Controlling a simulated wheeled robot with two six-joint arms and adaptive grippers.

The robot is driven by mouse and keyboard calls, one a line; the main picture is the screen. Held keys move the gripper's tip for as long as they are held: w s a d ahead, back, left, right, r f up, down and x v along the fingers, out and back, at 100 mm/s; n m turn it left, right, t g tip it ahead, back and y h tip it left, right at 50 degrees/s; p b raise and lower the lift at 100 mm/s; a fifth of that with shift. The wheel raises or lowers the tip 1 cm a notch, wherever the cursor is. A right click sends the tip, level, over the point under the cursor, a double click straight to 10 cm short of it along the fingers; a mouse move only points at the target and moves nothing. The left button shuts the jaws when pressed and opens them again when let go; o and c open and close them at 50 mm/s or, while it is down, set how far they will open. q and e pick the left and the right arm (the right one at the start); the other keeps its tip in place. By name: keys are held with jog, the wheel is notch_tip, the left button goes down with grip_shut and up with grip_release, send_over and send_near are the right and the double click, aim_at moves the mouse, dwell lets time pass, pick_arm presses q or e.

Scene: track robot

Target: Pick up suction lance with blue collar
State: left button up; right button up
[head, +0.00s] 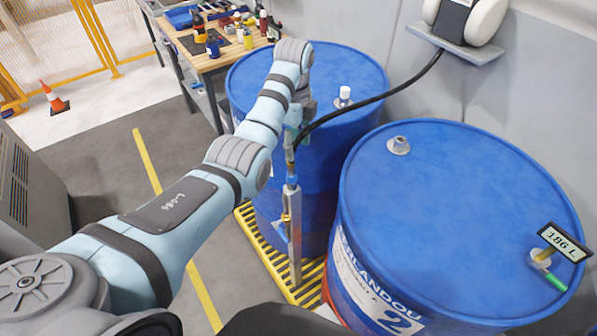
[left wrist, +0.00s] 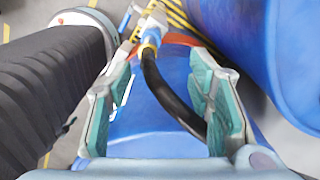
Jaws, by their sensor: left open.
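The suction lance (head: 293,225) stands upright in front of the far blue drum, above a yellow grating. Its blue collar (head: 292,181) is near the top; in the left wrist view the collar (left wrist: 150,39) shows beyond the fingertips. A black hose (head: 345,111) curves from the lance's top to a wall unit. My left gripper (head: 300,132) is above the lance, partly hidden behind my wrist. In the left wrist view the left gripper (left wrist: 163,75) is open, with the hose (left wrist: 165,90) passing between its pads. The pads stand apart from it. My right gripper is not in view.
The far blue drum (head: 325,75) is right behind the lance, and the near blue drum (head: 455,210) stands to its right with a 186 L sign (head: 565,241). A yellow grating (head: 262,245) lies below. A workbench (head: 215,55) holds bottles and tools.

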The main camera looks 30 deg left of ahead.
aim_at(291, 174)
pick_arm(q)
jog(key=f, duration=0.3)
jog(key=s+f, duration=0.1)
jog(key=f, duration=0.2)
jog(key=f+b, duration=0.1)
jog(key=f, duration=0.3)
jog(key=shift+s+a, duration=0.2)
jog(key=shift+a, duration=0.15)
jog(key=shift+w+f, duration=0.15)
jog(key=shift+w, duration=0.1)
jog(key=shift+s+r, duration=0.25)
jog(key=shift+s, duration=0.1)
jog(key=c, duration=0.5)
jog(key=shift+s, duration=0.1)
jog(key=c, duration=0.4)
grip_shut()
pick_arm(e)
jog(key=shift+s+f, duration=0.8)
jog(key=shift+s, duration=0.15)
